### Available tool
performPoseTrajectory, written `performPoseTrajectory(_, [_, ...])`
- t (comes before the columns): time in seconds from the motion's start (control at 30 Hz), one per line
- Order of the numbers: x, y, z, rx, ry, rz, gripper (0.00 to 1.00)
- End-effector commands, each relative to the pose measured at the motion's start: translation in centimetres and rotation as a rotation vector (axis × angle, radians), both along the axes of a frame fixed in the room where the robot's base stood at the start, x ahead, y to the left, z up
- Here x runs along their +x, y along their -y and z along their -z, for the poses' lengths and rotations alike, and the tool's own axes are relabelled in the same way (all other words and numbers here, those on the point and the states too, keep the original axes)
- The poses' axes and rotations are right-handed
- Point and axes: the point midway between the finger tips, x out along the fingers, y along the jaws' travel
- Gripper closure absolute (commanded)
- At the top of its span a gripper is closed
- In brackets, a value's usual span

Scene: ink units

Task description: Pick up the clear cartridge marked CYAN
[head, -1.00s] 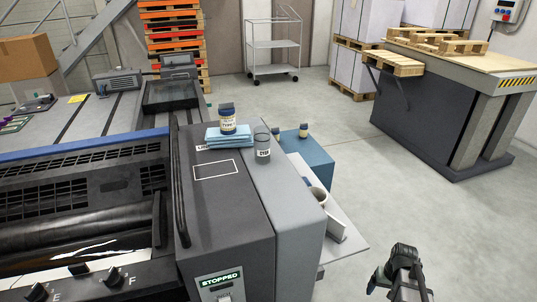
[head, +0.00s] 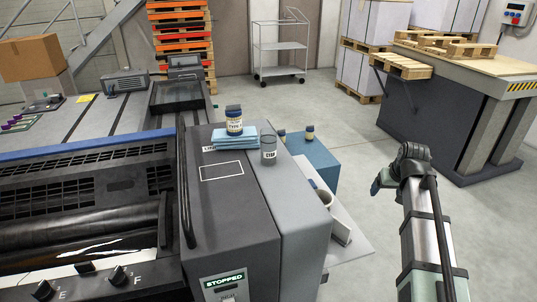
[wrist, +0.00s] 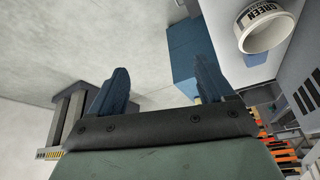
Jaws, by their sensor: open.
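The clear cartridge cannot be made out in the wrist view.
A blue-lidded jar (head: 234,122) stands on folded blue cloths (head: 234,142), left of the cartridge. Small jars (head: 309,132) stand on a blue box (head: 318,164) behind. A white cup marked GREEN (wrist: 266,28) is close in the wrist view. Floor is open right of the press.

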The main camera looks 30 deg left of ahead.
Motion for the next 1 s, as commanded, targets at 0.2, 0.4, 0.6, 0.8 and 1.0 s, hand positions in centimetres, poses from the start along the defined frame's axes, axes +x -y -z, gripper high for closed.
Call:
performPoseTrajectory(0.2, [0.6,-5.8,-9.1,0.015,0.066,-0.037,0.19])
performPoseTrajectory(0.4, [-1.3,-13.9,-16.6,0.028,0.081,-0.054,0.19])
performPoseTrajectory(0.6, [-4.7,-21.6,-21.1,0.027,0.058,-0.041,0.19])
performPoseTrajectory(0.8, [-9.0,-28.7,-24.2,0.017,0.024,-0.012,0.19])
performPoseTrajectory(1.0, [-12.7,-33.5,-26.1,0.005,0.002,0.019,0.19])
